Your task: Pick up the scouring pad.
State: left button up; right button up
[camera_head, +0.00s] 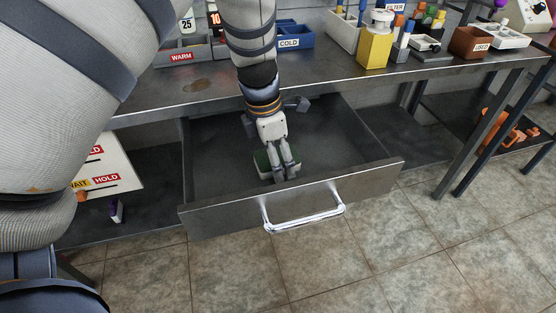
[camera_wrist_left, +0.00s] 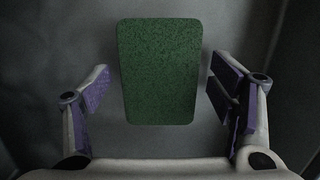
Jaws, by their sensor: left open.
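The scouring pad (camera_wrist_left: 160,72) is a green speckled rectangle lying flat on the drawer floor. In the head view the scouring pad (camera_head: 262,160) shows as a green patch, partly hidden behind my left gripper's fingers. My left gripper (camera_head: 281,176) reaches down into the open drawer over the pad. In the wrist view my left gripper (camera_wrist_left: 158,92) is open, its purple-padded fingers apart on either side of the pad, with a gap on each side. The fingers do not appear to touch it. My right gripper is not in view.
The metal tabletop (camera_head: 350,82) above holds bins, including a blue COLD bin (camera_head: 294,38), and a yellow container (camera_head: 375,45). A small grey object (camera_head: 300,104) lies at the drawer's back.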

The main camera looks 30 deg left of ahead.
pick_arm(q)
jog(key=shift+r, duration=0.1)
jog(key=c, duration=0.8)
jog(key=shift+r, duration=0.15)
notch_tip(320, 180, up, 2)
jog(key=shift+w+r, duration=0.1)
jog(key=shift+r, duration=0.15)
jog(key=s+d+r+p, duration=0.1)
jog(key=s+d+r, duration=0.2)
jog(key=s+d+r+p, duration=0.1)
jog(key=s+d+r, duration=0.1)
jog(key=d+r, duration=0.1)
jog(key=s+d+r+p, duration=0.1)
jog(key=s+d+r, duration=0.2)
jog(key=r, duration=0.1)
jog(key=shift+s+d, duration=0.3)
jog(key=shift+d, duration=0.1)
jog(key=shift+s+d+r, duration=0.25)
jog(key=shift+s+d, duration=0.05)
jog(key=shift+d, duration=0.1)
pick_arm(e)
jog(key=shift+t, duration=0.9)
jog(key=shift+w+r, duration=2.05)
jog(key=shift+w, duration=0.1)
